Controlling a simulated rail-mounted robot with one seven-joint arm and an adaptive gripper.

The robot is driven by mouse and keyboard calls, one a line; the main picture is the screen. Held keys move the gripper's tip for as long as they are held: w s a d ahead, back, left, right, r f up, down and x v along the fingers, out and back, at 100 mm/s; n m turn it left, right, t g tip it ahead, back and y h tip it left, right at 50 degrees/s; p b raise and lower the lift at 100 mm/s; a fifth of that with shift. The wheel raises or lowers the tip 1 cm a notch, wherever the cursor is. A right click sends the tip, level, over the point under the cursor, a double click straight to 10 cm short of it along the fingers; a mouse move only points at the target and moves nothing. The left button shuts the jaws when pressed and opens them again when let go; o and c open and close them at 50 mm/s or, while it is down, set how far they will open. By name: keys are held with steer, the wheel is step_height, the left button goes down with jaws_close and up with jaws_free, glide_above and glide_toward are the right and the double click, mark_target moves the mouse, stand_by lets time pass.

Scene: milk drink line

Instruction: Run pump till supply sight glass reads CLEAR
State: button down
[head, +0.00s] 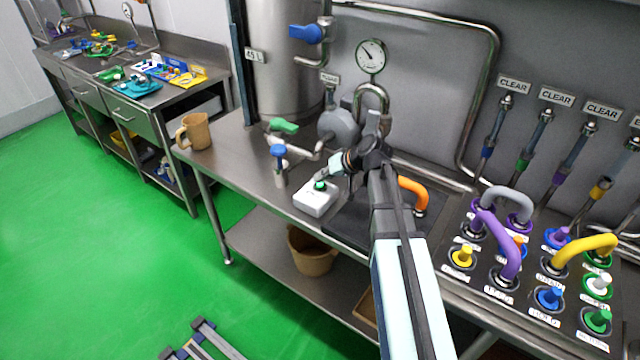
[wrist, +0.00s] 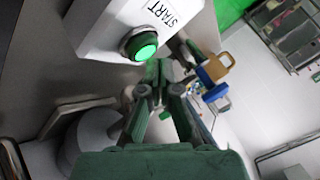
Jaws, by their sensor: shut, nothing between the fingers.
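A white box (head: 314,202) with a green START button (head: 320,184) stands on the steel bench. In the wrist view the green button (wrist: 144,47) looks brightly lit beside the word START. My gripper (head: 328,173) is shut and empty, with its tips right at the button; I cannot tell whether they touch it. Its closed fingers also show in the wrist view (wrist: 160,72). The grey pump (head: 340,126) stands behind the box. A small tag (head: 330,78) above the pump is too small to read surely. Several tags at right, such as this one (head: 514,86), read CLEAR.
A pressure gauge (head: 371,55) and steel pipes rise behind the pump. A blue-handled valve (head: 278,151) and a green-handled one (head: 284,126) stand left of the box. A tan jug (head: 194,131) is at the bench's left end. Coloured hose loops (head: 496,243) and capped ports fill the right.

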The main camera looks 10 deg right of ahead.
mark_target(322, 185)
steer(key=shift+r, duration=0.2)
steer(key=shift+r+p, duration=1.2)
steer(key=shift+r, duration=1.3)
stand_by(5.3)
